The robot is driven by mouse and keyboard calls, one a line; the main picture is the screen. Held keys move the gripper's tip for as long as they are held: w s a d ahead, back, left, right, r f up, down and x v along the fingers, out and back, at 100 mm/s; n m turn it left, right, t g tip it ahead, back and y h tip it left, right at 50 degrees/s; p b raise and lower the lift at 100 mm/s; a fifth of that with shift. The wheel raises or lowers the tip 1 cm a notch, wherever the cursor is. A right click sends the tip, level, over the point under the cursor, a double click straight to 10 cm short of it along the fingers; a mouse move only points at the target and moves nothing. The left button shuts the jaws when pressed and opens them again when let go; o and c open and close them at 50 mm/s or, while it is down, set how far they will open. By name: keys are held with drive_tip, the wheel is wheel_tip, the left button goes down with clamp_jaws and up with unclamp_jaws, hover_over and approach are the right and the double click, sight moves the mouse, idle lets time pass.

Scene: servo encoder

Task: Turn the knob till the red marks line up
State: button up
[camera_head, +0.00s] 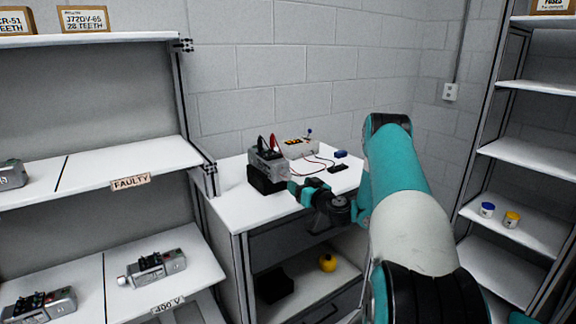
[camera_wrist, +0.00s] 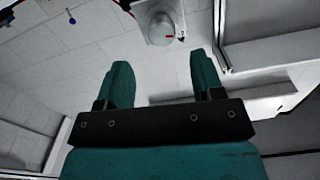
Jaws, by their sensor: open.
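A grey servo unit (camera_head: 267,162) sits on a black base on the white table in the head view. A pale round knob (camera_wrist: 161,27) shows at the top of the wrist view, with small red marks near its lower right edge. It is too small to tell whether the marks line up. My gripper (camera_head: 293,187) points toward the servo unit from the right. In the wrist view my gripper's (camera_wrist: 159,62) two teal fingers are wide apart with nothing between them. The knob is beyond the fingertips, and they appear not to touch it.
A beige box (camera_head: 298,147) with leads, a blue item (camera_head: 341,154) and a black item (camera_head: 338,168) lie behind on the table. A shelf labelled FAULTY (camera_head: 130,182) stands left. Another shelf (camera_head: 520,160) stands right. A yellow object (camera_head: 327,263) sits below the tabletop.

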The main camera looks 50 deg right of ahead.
sight(288, 177)
drive_tip(key=p, duration=0.1)
drive_tip(key=w+p, duration=0.1)
drive_tip(key=shift+w+d+r+p, duration=0.1)
drive_tip(key=shift+w+r+p, duration=0.1)
drive_tip(key=shift+r+p, duration=0.15)
drive_tip(key=shift+f+p+x, duration=0.2)
drive_tip(key=shift+p+x, duration=0.25)
drive_tip(key=shift+x, duration=1.1)
drive_tip(key=shift+f+p+x, duration=0.2)
drive_tip(key=shift+p+x, duration=0.25)
drive_tip(key=shift+x, duration=1.1)
drive_tip(key=c, duration=0.9)
drive_tip(key=shift+b, duration=0.3)
